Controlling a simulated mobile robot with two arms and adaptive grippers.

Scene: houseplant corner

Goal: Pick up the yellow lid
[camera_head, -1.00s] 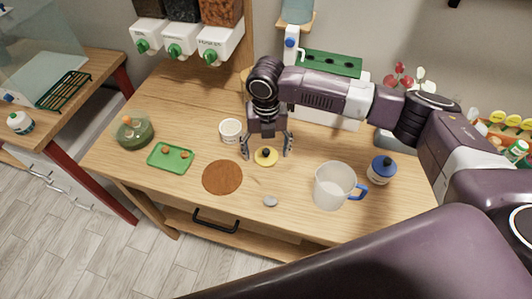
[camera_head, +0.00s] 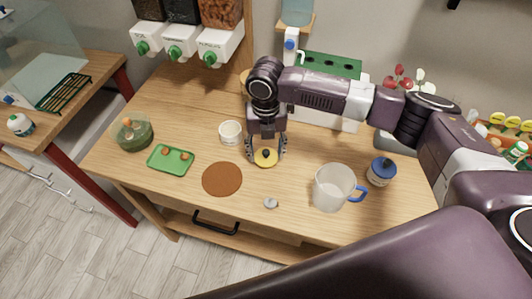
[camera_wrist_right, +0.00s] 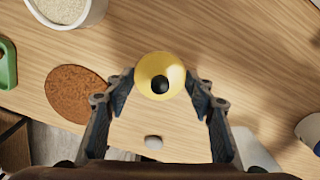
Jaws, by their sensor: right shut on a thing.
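The yellow lid (camera_head: 266,160) is a small round disc with a black knob. It is at the middle of the wooden table, and I cannot tell whether it touches the top. My right gripper (camera_head: 267,154) comes down over it from above, its two fingers closed in against opposite sides of the lid. In the right wrist view the lid (camera_wrist_right: 160,76) sits between the fingertips (camera_wrist_right: 158,88), with its black knob facing the camera. My left gripper is not in view.
A white cup (camera_head: 230,132) stands just left of the gripper. A brown round mat (camera_head: 222,179), a grey pebble (camera_head: 271,203) and a clear mug (camera_head: 331,188) lie nearer the front. A green tray (camera_head: 171,160) is to the left, a blue-lidded jar (camera_head: 381,171) to the right.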

